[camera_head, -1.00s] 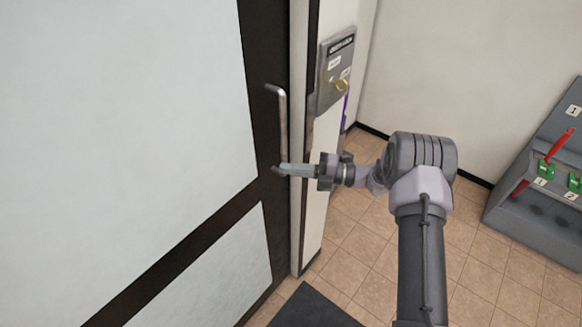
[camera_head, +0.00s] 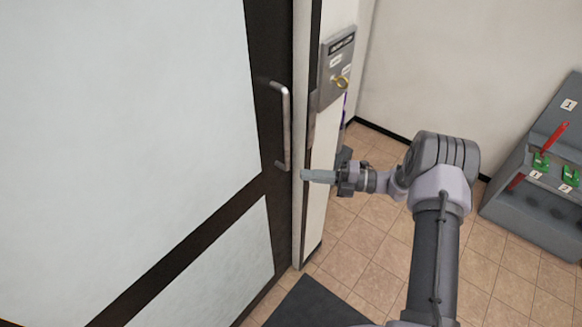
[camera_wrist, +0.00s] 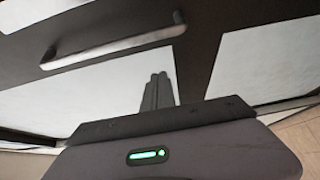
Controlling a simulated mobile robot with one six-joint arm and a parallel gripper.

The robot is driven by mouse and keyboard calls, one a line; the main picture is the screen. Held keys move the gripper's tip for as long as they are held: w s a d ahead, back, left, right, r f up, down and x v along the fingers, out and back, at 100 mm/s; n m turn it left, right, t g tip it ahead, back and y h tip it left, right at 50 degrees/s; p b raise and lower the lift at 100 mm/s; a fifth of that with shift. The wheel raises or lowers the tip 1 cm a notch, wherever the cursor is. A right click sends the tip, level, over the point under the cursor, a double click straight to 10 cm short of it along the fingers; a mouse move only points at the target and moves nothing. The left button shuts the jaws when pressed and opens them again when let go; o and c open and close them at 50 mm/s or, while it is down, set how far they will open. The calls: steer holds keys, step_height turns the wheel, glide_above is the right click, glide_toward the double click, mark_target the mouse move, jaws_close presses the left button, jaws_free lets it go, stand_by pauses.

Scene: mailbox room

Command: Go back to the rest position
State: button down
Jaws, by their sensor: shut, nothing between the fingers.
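My gripper (camera_head: 304,176) is shut and empty, just right of the door handle (camera_head: 286,125) and apart from it in the head view. My arm reaches in from the lower right. In the wrist view the shut fingers (camera_wrist: 157,90) point toward the door, and the handle (camera_wrist: 112,45) lies beyond them at the upper left. The door (camera_head: 130,110) has a dark frame and pale panels.
A grey wall panel (camera_head: 327,88) with a yellow ring hangs right of the door. A grey console (camera_head: 535,205) with red levers and green parts stands at the right. A dark mat (camera_head: 312,305) lies on the tiled floor. Open floor shows around my arm.

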steer(key=s+a+r+n+g+h+b, duration=0.2)
steer(key=s+r+n+g+h+b, duration=0.2)
steer(key=s+r+n+h, duration=0.85)
steer(key=s+d+n+t+h+b, duration=0.1)
steer(key=s+d+n+t, duration=0.1)
steer(key=s+n, duration=0.6)
steer(key=s+d+r+n+t+h+b, duration=0.1)
steer(key=s+n+t, duration=0.3)
steer(key=s+n, duration=0.5)
steer(key=d+n+h+b, duration=0.1)
steer(key=n, duration=0.3)
steer(key=shift+d+r+t+b, duration=0.15)
steer(key=shift+d+t+b, duration=0.15)
steer(key=shift+d, duration=0.05)
